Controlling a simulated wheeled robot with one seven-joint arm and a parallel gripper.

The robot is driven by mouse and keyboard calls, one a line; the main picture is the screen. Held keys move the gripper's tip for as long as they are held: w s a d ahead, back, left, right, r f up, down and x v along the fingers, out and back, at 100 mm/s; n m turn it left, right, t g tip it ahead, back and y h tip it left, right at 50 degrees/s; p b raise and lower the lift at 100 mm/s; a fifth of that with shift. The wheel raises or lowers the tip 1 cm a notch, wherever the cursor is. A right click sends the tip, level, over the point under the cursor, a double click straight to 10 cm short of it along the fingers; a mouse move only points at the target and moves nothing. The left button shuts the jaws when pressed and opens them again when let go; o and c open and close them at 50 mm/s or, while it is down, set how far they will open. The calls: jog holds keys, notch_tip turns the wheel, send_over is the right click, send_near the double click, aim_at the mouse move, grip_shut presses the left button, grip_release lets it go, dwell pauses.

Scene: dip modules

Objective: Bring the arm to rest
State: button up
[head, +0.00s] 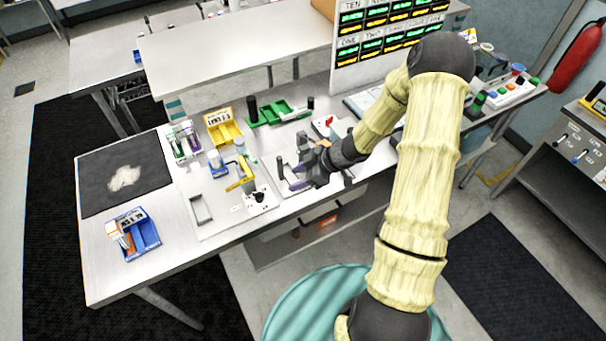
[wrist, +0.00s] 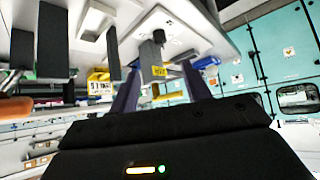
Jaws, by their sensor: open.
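My gripper (head: 290,177) is in the head view, over the right part of the workbench (head: 110,265), at the end of my cream-sleeved arm. Its fingers point left, towards a yellow-handled device (head: 243,180) on a white board. In the wrist view my gripper (wrist: 160,72) shows two dark fingers standing apart, with no held object visible between them. The wrist picture is tilted, and dark upright bars show beyond the fingers. I cannot tell the exact height of my gripper above the bench.
A blue bin (head: 143,236), yellow bin (head: 222,128) and green tray (head: 280,112) stand on the bench. A dark mat (head: 100,185) lies at the left. A sign board (head: 375,60) rises behind my arm. A red extinguisher (head: 577,58) hangs at the far right.

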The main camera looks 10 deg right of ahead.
jog(key=shift+v, duration=0.9)
jog(key=s+d+r+m+t+h+b, duration=0.25)
jog(key=d+r+m+h, duration=0.25)
jog(key=r+m+h, duration=0.25)
jog(key=s+a+r+m+g+h+b, duration=0.1)
jog(key=s+m, duration=0.5)
jog(key=s, duration=0.6)
jog(key=shift+s+a+r+m+g+b, duration=0.4)
jog(key=shift+a+r+g+b, duration=0.15)
jog(key=shift+r+g+b, duration=0.35)
